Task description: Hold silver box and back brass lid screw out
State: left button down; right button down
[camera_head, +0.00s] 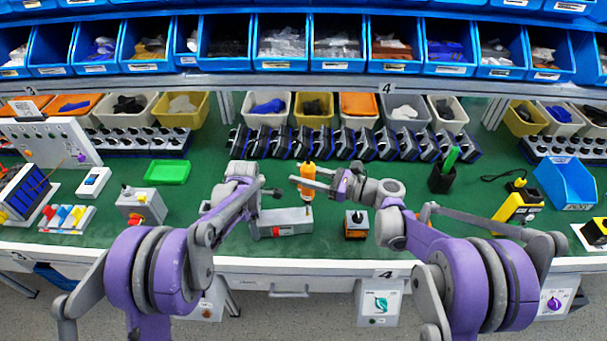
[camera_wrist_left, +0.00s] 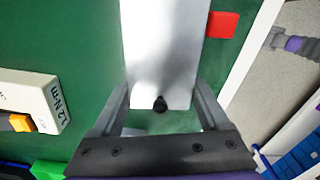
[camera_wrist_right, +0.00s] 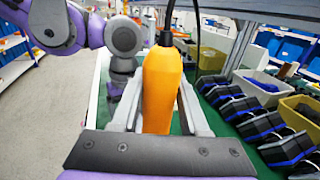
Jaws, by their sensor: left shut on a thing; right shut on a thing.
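The silver box (camera_head: 287,221) lies on the green bench mat, with a red patch on its front. My left gripper (camera_head: 254,211) is shut on its left end; in the left wrist view the box (camera_wrist_left: 165,50) sits between both fingers, with a small dark knob (camera_wrist_left: 160,104) at its near end. My right gripper (camera_head: 304,182) is shut around an orange screwdriver (camera_head: 308,172), also seen in the right wrist view (camera_wrist_right: 161,90). The screwdriver stands upright above the box's right end. I cannot tell whether its tip touches the box. The brass lid screw cannot be made out.
A small black-and-orange block (camera_head: 356,225) stands just right of the silver box. A black cup (camera_head: 442,178) stands right. Dark angled units line the back.

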jog(key=shift+f, duration=0.6)
dwell(0.6)
jog(key=shift+w+a+f, duration=0.1)
jog(key=shift+w+f, duration=0.15)
dwell(6.3)
